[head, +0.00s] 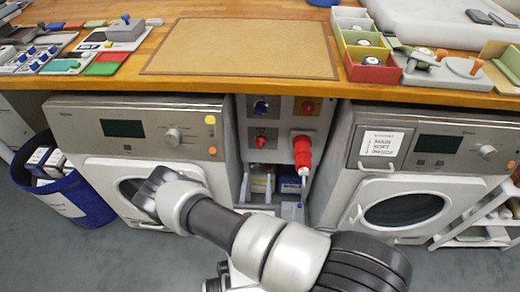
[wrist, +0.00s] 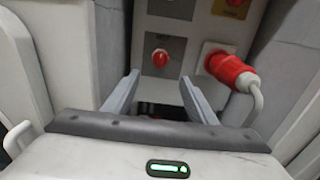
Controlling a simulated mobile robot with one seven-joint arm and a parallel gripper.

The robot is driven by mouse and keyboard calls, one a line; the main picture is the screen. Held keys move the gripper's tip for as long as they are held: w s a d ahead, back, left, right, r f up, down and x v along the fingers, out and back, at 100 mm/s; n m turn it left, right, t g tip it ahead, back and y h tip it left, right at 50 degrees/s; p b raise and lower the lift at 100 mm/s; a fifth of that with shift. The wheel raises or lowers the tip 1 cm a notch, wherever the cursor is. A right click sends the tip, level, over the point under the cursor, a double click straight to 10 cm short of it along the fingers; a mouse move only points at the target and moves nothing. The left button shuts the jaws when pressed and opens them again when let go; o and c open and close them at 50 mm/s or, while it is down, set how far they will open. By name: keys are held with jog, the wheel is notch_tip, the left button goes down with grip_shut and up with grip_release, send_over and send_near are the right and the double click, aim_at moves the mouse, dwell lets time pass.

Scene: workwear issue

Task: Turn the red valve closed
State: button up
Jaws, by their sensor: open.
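A small red knob (wrist: 160,58) sits on a grey plate of the panel between the two washers. It also shows in the head view (head: 261,141). A second red knob (head: 307,107) is higher on the right, and its lower edge shows at the top of the wrist view (wrist: 235,2). Which one is the red valve is not labelled legibly. My gripper (wrist: 159,80) is open and empty. In the wrist view its fingers point toward the panel, with the lower red knob beyond and between the tips, apart from them. In the head view its fingers are not clear.
A red plug (head: 302,150) with a pale cable sticks out right of the lower knob. A blue knob (head: 261,107) is above it. Washers (head: 200,117) (head: 342,185) flank the recessed panel. A wooden counter (head: 110,72) overhangs it. A blue bin (head: 80,200) stands at left.

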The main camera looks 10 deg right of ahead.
aim_at(260, 146)
jog(key=b+x, duration=0.3)
jog(key=x, duration=1.2)
jog(key=shift+w+d, duration=0.2)
jog(key=shift+w, duration=0.1)
jog(key=c, duration=1)
